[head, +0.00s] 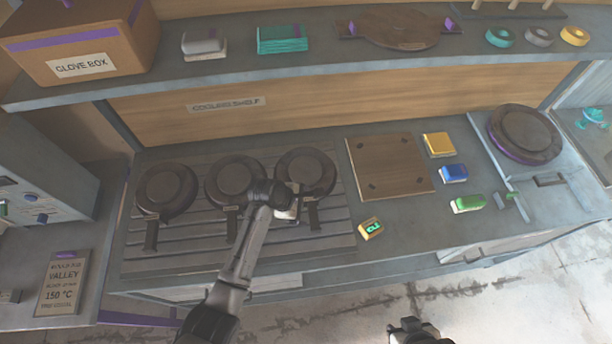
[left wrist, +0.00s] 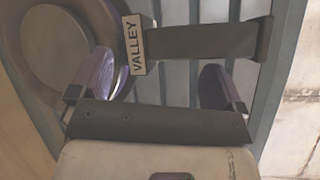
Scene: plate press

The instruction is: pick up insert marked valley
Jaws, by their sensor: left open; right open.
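The insert marked VALLEY (left wrist: 52,55) is a dark round plate with a straight handle (left wrist: 200,42). A white VALLEY label (left wrist: 134,45) sits where the handle begins. In the head view it appears to be the rightmost insert (head: 305,172) on the slatted rack. My left gripper (head: 292,204) is beside that insert's handle. In the left wrist view my left gripper (left wrist: 156,65) is open, its purple-padded fingers spread, with the handle crossing just beyond the fingertips. Contact cannot be told. My right gripper (head: 415,328) is open at the bottom edge, far from the inserts.
Two similar inserts stand to the left, one at the far left (head: 166,190) and one in the middle (head: 234,180). A wooden board (head: 390,165), coloured blocks (head: 453,173) and a round press (head: 524,130) lie to the right. A sign (head: 63,284) reads VALLEY, 150 °C.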

